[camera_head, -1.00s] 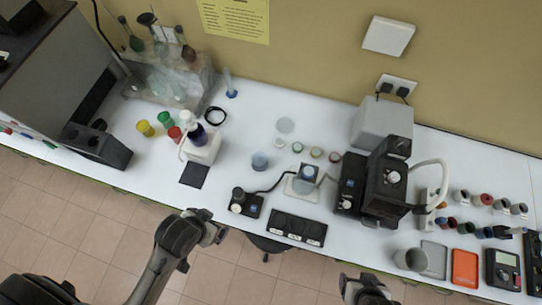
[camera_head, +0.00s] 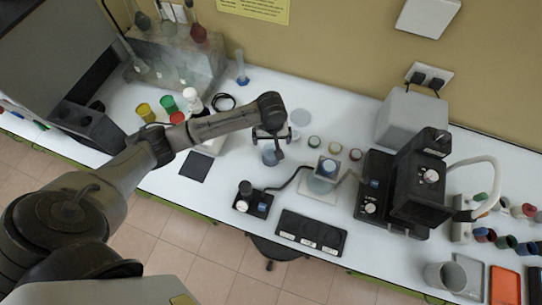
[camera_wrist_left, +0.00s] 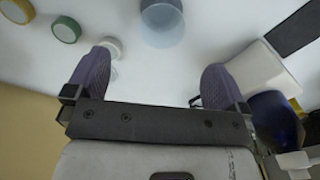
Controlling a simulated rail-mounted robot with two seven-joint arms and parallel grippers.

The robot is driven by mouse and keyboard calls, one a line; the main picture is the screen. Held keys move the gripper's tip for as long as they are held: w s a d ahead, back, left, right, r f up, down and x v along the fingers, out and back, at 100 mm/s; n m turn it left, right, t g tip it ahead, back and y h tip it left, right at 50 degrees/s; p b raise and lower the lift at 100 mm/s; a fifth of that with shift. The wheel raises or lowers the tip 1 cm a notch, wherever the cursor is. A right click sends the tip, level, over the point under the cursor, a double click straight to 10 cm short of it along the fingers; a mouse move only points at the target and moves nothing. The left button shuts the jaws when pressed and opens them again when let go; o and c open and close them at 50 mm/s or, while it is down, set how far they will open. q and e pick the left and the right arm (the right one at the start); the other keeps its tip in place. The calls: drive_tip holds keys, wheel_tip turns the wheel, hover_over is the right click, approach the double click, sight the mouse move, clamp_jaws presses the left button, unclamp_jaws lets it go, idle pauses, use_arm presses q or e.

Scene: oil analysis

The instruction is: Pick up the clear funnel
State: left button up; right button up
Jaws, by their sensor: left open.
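A faint, see-through round piece (camera_head: 300,117), which looks like the clear funnel seen from above, rests on the white bench near the wall. I cannot make out its shape fully. My left gripper (camera_head: 271,137) is open and empty above the bench, in front of this piece and to its left. In the left wrist view my two purple-grey fingers (camera_wrist_left: 156,80) are wide apart, with bare white bench between them. The funnel cannot be made out clearly in that view. My right gripper is not in view.
A clear beaker (camera_head: 270,157) stands just below my left gripper; it also shows in the wrist view (camera_wrist_left: 162,24). Small round lids (camera_head: 334,148) lie to the right. A white device (camera_head: 212,144) and a dark blue bottle (camera_wrist_left: 278,118) stand close to the left finger side.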

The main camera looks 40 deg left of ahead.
sight(271, 154)
use_arm(q)
drive_tip(key=f, duration=1.3)
drive_tip(key=shift+w+a+f+b, duration=0.1)
drive_tip(key=shift+a+f+b, duration=0.15)
drive_tip(key=shift+b, duration=0.05)
drive_tip(key=shift+c, duration=0.2)
drive_tip(key=c, duration=0.9)
